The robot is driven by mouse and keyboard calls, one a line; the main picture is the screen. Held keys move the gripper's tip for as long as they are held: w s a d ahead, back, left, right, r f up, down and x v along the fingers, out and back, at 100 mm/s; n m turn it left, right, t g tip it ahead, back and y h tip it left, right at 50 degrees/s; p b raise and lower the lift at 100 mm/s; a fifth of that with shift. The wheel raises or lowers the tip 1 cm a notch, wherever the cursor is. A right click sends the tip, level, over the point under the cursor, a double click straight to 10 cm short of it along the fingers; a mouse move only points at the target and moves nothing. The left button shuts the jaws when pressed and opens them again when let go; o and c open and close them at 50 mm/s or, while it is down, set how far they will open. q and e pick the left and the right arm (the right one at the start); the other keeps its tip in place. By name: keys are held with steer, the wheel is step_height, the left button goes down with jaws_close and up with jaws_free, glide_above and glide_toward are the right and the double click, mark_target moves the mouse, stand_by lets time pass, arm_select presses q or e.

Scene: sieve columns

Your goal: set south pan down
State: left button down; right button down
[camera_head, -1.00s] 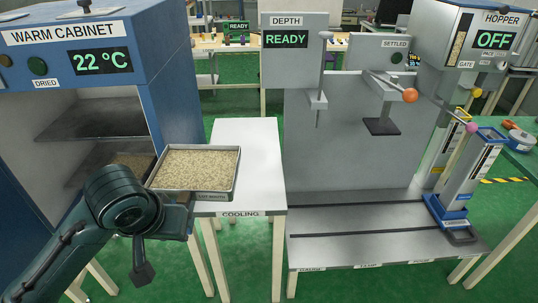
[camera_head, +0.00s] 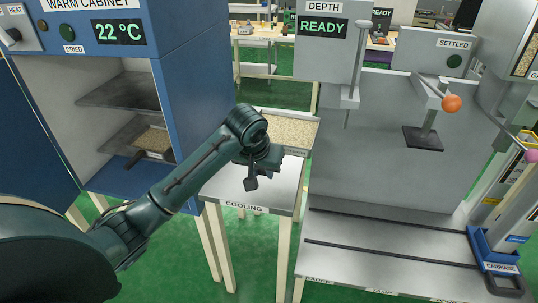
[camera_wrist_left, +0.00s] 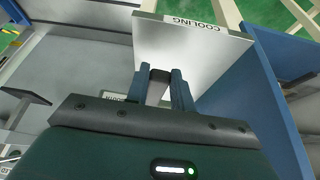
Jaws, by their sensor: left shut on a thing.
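The south pan (camera_head: 291,130) is a shallow metal tray filled with pale grain, level, over the back part of the white cooling table (camera_head: 225,190). I cannot tell whether its underside touches the tabletop. My left gripper (camera_head: 268,160) is at the pan's near side, shut on it. The gripper and wrist hide part of the pan's front wall and its handle. In the left wrist view the two blue fingers (camera_wrist_left: 161,90) close around a dark handle piece, with the cooling table (camera_wrist_left: 185,55) beyond. My right gripper is not in view.
The open warm cabinet (camera_head: 190,90) stands to the left, with another grain pan (camera_head: 153,139) on its shelf. The depth and settling station (camera_head: 390,150) stands close to the right. The front of the cooling table is clear.

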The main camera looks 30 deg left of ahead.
arm_select(q)
steer(key=shift+n, duration=0.4)
steer(key=w+a+f, duration=0.2)
steer(key=f, duration=0.1)
steer(key=w+a+f+b, duration=0.1)
steer(key=w+a+f, duration=0.1)
steer(key=f, duration=0.2)
steer(key=w+a+f, duration=0.1)
steer(key=a+f, duration=0.1)
steer(key=f, duration=0.2)
steer(key=shift+w+f+b, duration=0.25)
steer(key=shift+w+b, duration=0.1)
steer(key=shift+w, duration=0.05)
steer(key=shift+f, duration=2)
steer(key=c, duration=1.2)
jaws_free()
steer(key=shift+f, duration=0.15)
